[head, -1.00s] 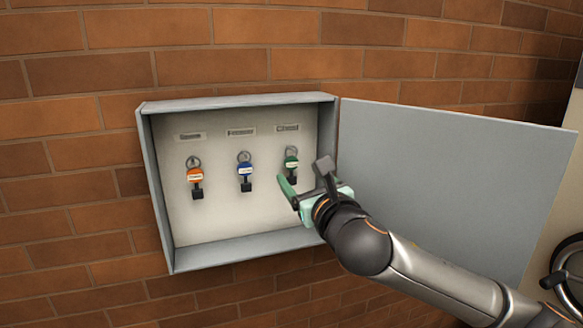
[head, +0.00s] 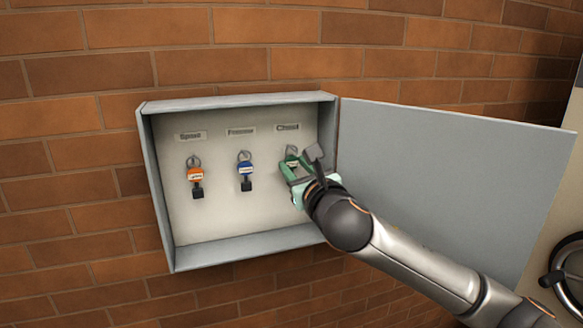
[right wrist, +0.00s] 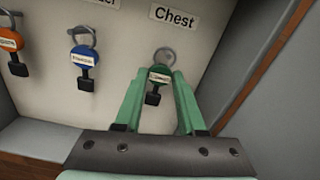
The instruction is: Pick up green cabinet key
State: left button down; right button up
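The green cabinet key (right wrist: 160,76) hangs on a hook under the "Chest" label in the right wrist view. Its dark end points down, and its ring is above. In the head view, the green key (head: 291,156) is partly covered by my right gripper. My right gripper (right wrist: 164,75) has its green fingers on either side of the key, with wall showing between them lower down. I cannot tell whether the fingertips press on the key. The right gripper (head: 297,168) also shows inside the cabinet's right part in the head view. My left gripper is not in view.
The grey wall cabinet (head: 235,252) is open, its door (head: 450,180) swung out to the right beside my right arm. An orange key (head: 195,175) and a blue key (head: 245,171) hang left of the green one. The cabinet's right wall is close to my gripper.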

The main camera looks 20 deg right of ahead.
grip_shut()
jog(key=shift+r, duration=0.1)
